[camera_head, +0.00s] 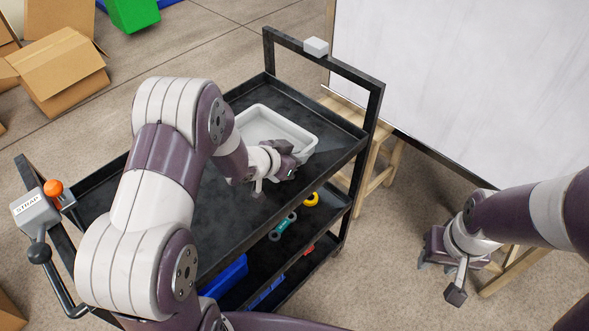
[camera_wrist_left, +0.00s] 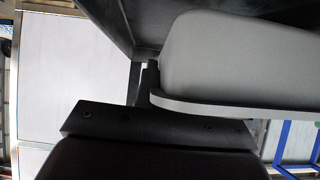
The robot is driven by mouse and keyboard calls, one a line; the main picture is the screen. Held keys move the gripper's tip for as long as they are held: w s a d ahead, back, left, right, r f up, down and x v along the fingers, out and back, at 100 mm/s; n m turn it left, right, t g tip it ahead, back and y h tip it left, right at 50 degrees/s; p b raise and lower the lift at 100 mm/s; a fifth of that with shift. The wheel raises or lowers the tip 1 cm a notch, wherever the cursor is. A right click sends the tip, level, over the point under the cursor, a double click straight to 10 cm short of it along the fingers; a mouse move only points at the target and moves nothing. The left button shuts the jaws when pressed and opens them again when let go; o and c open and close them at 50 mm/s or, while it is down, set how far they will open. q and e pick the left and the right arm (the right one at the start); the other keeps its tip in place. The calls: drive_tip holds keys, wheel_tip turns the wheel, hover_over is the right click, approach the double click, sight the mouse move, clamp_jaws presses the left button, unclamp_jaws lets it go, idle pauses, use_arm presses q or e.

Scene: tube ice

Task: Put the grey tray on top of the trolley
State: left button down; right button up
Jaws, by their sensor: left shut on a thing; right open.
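The grey tray (camera_head: 301,133) is a pale, shallow tray at the far end of the black trolley's top shelf (camera_head: 225,215). It appears to rest on or just above that shelf; the exact contact is hidden. My left gripper (camera_head: 287,172) is shut on the tray's near rim. The left wrist view shows the tray's grey side and rim (camera_wrist_left: 225,102) close to the gripper, with the dark trolley behind. My right gripper (camera_head: 440,268) is open and empty, away to the right of the trolley above the floor.
A white board (camera_head: 465,80) on a wooden stand is right of the trolley. The lower shelf holds a yellow ring (camera_head: 311,199), a teal tool (camera_head: 283,226) and blue bins (camera_head: 226,277). Cardboard boxes (camera_head: 60,75) lie at the left. The trolley's raised end frame (camera_head: 345,67) stands beyond the tray.

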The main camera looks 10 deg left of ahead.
use_arm(q)
wheel_tip(320, 180, down, 4)
drive_tip(key=shift+f+b, duration=0.15)
drive_tip(key=shift+b, duration=0.15)
drive_tip(key=c, duration=1.2)
unclamp_jaws()
drive_tip(key=shift+s, duration=0.1)
drive_tip(key=shift+c, duration=0.2)
drive_tip(key=s+a+r+n+g+y+p, duration=0.15)
drive_tip(key=s+a+r+y, duration=0.25)
drive_tip(key=s+a+r, duration=0.45)
drive_tip(key=s+d+r+n+g, duration=0.1)
drive_tip(key=s+d+n+g, duration=0.1)
drive_tip(key=s, duration=0.5)
drive_tip(key=s+d+n+g+y, duration=0.1)
drive_tip(key=s+d+n+g, duration=0.1)
drive_tip(key=s+g, duration=0.3)
drive_tip(key=shift+s+r+y, duration=0.3)
drive_tip(key=shift+s+r, duration=0.1)
drive_tip(key=shift+s, duration=0.55)
